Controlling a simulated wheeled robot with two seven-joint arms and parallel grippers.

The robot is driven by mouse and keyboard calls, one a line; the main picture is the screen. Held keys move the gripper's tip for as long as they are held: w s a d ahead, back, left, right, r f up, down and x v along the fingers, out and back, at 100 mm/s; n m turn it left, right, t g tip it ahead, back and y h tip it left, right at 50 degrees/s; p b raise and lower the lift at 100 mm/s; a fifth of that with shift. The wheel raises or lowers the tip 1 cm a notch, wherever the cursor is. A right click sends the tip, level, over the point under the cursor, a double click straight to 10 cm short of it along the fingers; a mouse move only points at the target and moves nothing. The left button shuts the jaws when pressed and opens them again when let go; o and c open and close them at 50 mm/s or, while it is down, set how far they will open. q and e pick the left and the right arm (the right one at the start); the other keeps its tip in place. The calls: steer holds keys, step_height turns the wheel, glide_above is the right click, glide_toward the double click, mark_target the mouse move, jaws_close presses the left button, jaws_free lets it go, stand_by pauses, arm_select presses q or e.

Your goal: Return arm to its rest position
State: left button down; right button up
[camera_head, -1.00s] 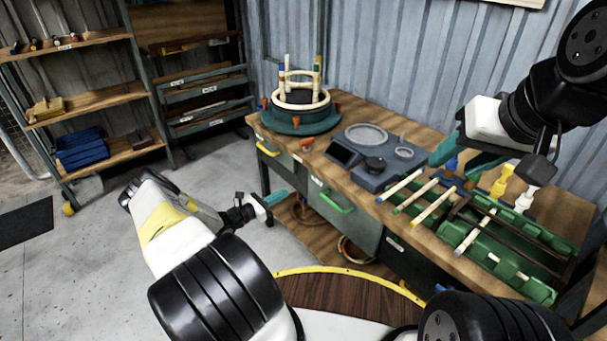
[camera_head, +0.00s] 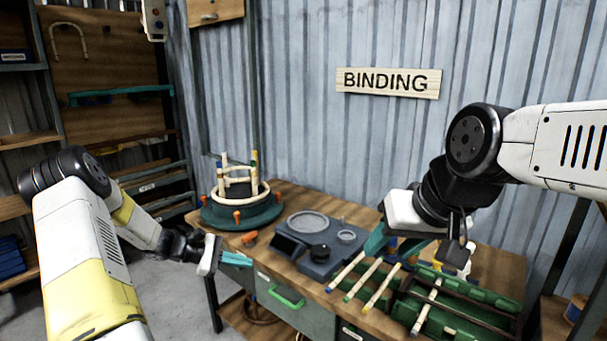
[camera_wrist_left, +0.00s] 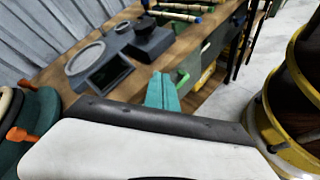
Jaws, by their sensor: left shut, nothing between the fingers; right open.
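My left arm (camera_head: 85,245) comes in from the left of the head view, raised and bent. Its gripper (camera_head: 240,259) has teal fingers, shut and empty, just in front of the bench's left front edge. In the left wrist view the shut teal fingers (camera_wrist_left: 162,92) point toward the bench front and hold nothing. My right arm (camera_head: 560,145) comes in from the right. Its gripper (camera_head: 395,245) is open above the rattan poles, its far finger partly hidden by the wrist.
The wooden bench (camera_head: 285,190) carries a round green jig (camera_head: 240,210) with rattan rings, a grey scale-like device (camera_head: 310,250) and a green rack (camera_head: 465,300) with pale poles (camera_head: 383,288). A green drawer handle (camera_head: 287,297) protrudes in front. Shelves stand at left.

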arm_select(q)
steer(key=s+d+r+m+g+y, duration=0.1)
steer(key=s+d+r+m+y, duration=0.25)
steer(key=s+r, duration=0.4)
steer(key=s+d+r+m+g+y, duration=0.1)
steer(key=s+d+r+m+y, duration=0.3)
steer(key=r, duration=0.6)
steer(key=s+a+r+m+t+y, duration=0.1)
steer(key=s+r+m, duration=0.3)
steer(key=s, duration=0.5)
steer(key=s+a+r+m+t+y, duration=0.1)
steer(key=s+a+r+m+t, duration=0.1)
steer(key=s, duration=0.7)
step_height(320, 180, up, 4)
steer(key=shift+s+a+f+m+t+y, duration=0.1)
steer(key=shift+s+a+m+t+y, duration=0.2)
steer(key=shift+m+t, duration=0.55)
steer(key=shift+w+d, duration=0.1)
steer(key=shift+d, duration=0.05)
